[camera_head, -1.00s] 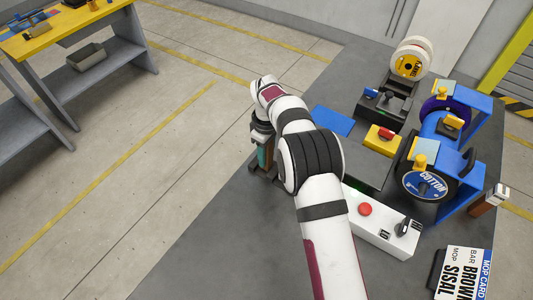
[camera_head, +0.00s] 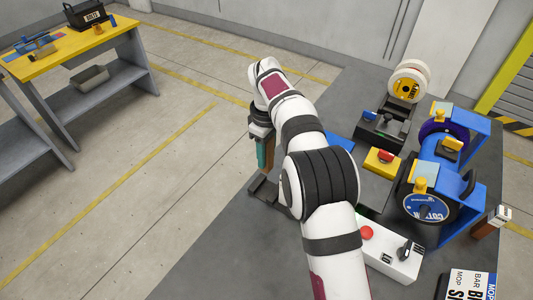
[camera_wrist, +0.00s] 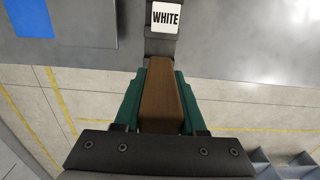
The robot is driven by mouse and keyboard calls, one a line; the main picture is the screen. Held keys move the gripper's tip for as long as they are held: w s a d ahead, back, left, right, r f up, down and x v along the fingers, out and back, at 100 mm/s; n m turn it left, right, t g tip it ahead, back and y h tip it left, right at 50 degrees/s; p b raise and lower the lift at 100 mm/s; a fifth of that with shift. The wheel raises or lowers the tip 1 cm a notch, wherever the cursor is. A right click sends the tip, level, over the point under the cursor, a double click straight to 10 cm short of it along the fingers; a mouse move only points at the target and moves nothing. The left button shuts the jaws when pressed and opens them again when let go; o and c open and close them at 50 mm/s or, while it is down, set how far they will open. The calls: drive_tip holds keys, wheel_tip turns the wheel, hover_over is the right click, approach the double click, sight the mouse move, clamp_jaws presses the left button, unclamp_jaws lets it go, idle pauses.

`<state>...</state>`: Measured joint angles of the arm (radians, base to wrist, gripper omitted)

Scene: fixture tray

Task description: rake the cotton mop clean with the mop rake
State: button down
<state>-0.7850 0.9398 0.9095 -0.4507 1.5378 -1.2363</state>
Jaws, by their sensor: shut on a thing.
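The cotton mop (camera_head: 424,209) is the wheel at the right with a dark rim and a blue COTTON face, set under a blue guard. My gripper (camera_head: 264,155) is at the left edge of the grey bench, its teal fingers shut on a brown bar (camera_wrist: 163,95). In the wrist view the bar lies between the fingers, its far end near a black stand labelled WHITE (camera_wrist: 165,18). I cannot tell whether this bar is the rake's handle. A brown piece with a pale labelled end (camera_head: 486,224) sits at the bench's right edge; its kind is unclear.
A white control box (camera_head: 388,255) has a red button and a black knob. A purple wheel (camera_head: 443,132) and a white wheel with a yellow face (camera_head: 409,86) stand further back. A mop card (camera_head: 468,285) stands front right. The front-left bench surface is clear.

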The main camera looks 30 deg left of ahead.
drive_tip(key=w+d+r+m, duration=0.2)
drive_tip(key=d+r+m, duration=0.25)
drive_tip(key=d, duration=0.45)
drive_tip(key=w+d+r+m, duration=0.25)
drive_tip(key=d+r, duration=0.25)
drive_tip(key=d, duration=0.4)
drive_tip(key=s+d+r+m, duration=0.35)
drive_tip(key=d+m, duration=0.25)
drive_tip(key=d, duration=0.4)
drive_tip(key=s+d+r+m, duration=0.2)
drive_tip(key=s+d+m, duration=0.25)
drive_tip(key=d, duration=0.55)
drive_tip(key=w+a+f+n+g+h, duration=0.1)
drive_tip(key=w+a+n, duration=0.2)
drive_tip(key=w+n, duration=0.25)
drive_tip(key=w+a+f+n, duration=0.1)
drive_tip(key=w+a+n, duration=0.25)
drive_tip(key=w, duration=0.35)
drive_tip(key=w+a+f+n+t+h, duration=0.1)
drive_tip(key=w+a+f+n+h, duration=0.1)
drive_tip(key=w+a+f+n, duration=0.45)
drive_tip(key=f, duration=0.2)
drive_tip(key=s+d+f+n, duration=0.1)
drive_tip(key=f, duration=0.2)
drive_tip(key=d+f+n, duration=0.1)
drive_tip(key=f, duration=0.2)
drive_tip(key=shift+s+d+f, duration=0.15)
drive_tip(key=shift+s+f, duration=0.05)
drive_tip(key=shift+s, duration=0.05)
drive_tip(key=shift+d, duration=1.5)
